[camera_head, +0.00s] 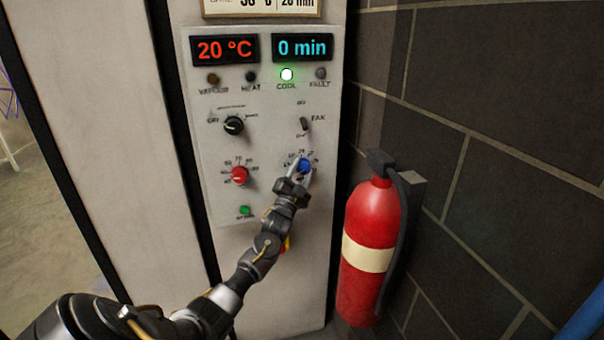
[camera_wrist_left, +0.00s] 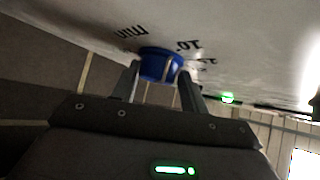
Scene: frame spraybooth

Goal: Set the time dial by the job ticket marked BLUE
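The blue time dial (camera_head: 304,166) is on the lower right of the white control panel, with printed marks around it. It also shows in the left wrist view (camera_wrist_left: 160,65). My left gripper (camera_head: 300,170) is at the dial, with its fingers apart, one on each side of the knob; I cannot tell whether they touch it. The time display (camera_head: 302,47) reads 0 min. A framed ticket (camera_head: 262,8) is cut off at the top edge; part of a temperature and a "min" value show, but no BLUE marking is visible. My right gripper is not in view.
A red knob (camera_head: 239,176), a black knob (camera_head: 233,125), a fan switch (camera_head: 304,123) and a green button (camera_head: 244,210) share the panel. The temperature display (camera_head: 224,49) reads 20 °C. The COOL lamp (camera_head: 287,74) is lit. A red fire extinguisher (camera_head: 368,215) hangs at right.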

